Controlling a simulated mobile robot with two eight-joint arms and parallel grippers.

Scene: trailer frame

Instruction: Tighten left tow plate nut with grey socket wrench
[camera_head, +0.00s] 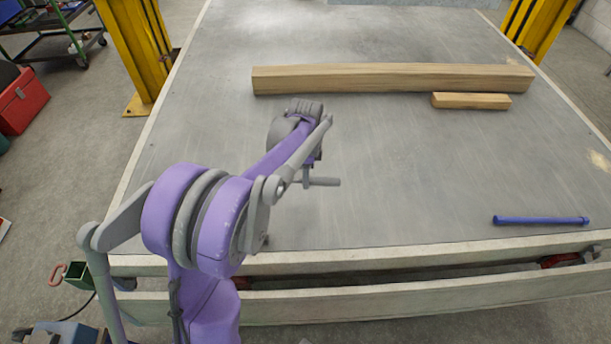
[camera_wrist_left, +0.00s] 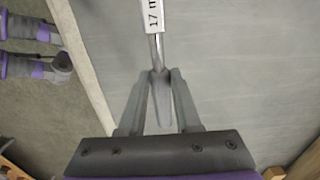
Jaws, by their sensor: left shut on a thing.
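My left arm reaches in over the grey trailer bed (camera_head: 390,190). In the left wrist view my left gripper (camera_wrist_left: 160,74) is shut on a grey socket wrench (camera_wrist_left: 158,52). Its tapered end lies between the fingers, and its shaft runs away from them to a white label reading "17 m", cut off by the frame. In the head view a short grey bar (camera_head: 323,182), seemingly part of this wrench, sticks out to the right below my wrist, above the bed. The fingers are mostly hidden there. I cannot make out the left tow plate nut. My right gripper is not in view.
A long wooden beam (camera_head: 390,79) and a short block (camera_head: 471,100) lie at the back of the bed. A blue bar-shaped tool (camera_head: 541,220) lies near its front right edge. Yellow posts (camera_head: 135,45) flank the bed. The middle of the bed is clear.

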